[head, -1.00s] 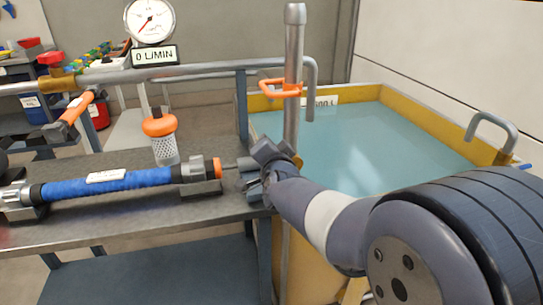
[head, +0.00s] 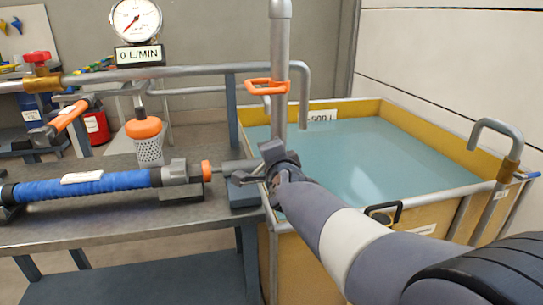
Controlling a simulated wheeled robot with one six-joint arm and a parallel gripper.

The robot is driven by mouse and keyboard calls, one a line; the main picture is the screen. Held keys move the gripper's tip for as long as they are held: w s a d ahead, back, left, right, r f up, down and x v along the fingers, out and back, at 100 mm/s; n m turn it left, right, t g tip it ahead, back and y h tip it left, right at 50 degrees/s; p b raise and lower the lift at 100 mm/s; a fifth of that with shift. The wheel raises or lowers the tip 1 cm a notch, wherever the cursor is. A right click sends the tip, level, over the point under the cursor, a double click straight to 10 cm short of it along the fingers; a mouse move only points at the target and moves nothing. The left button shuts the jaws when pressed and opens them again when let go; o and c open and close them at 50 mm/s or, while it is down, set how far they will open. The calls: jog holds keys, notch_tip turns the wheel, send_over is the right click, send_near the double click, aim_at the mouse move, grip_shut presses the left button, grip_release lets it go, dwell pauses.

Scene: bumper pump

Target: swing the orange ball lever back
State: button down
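Two orange handle-like parts show, and I cannot tell for certain which is the ball lever. One is a thick orange grip (head: 68,116) with dark ends, tilted near the pipework at the left. The other is a thin orange loop (head: 266,87) around the upright grey post (head: 281,50). My gripper (head: 262,170) is well below the loop, at the lower part of the post and the end of a grey rod (head: 236,166). It is apart from both orange parts. The fingers are partly hidden, and whether they hold the post or rod is unclear.
A blue-sleeved pump (head: 100,184) with an orange collar lies on the grey bench (head: 60,232). A gauge (head: 137,18) reading 0 L/MIN and an orange-capped strainer (head: 145,128) stand behind. A yellow-walled water tank (head: 440,130) fills the right.

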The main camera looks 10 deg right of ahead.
jog(key=shift+f, duration=0.2)
jog(key=c, duration=1.1)
grip_release()
jog(key=shift+c, duration=0.2)
jog(key=shift+r, duration=0.1)
jog(key=s+r+p, duration=0.1)
jog(key=s+p, duration=0.3)
jog(key=s, duration=0.6)
jog(key=shift+s+a+r, duration=0.3)
jog(key=shift+w, duration=0.1)
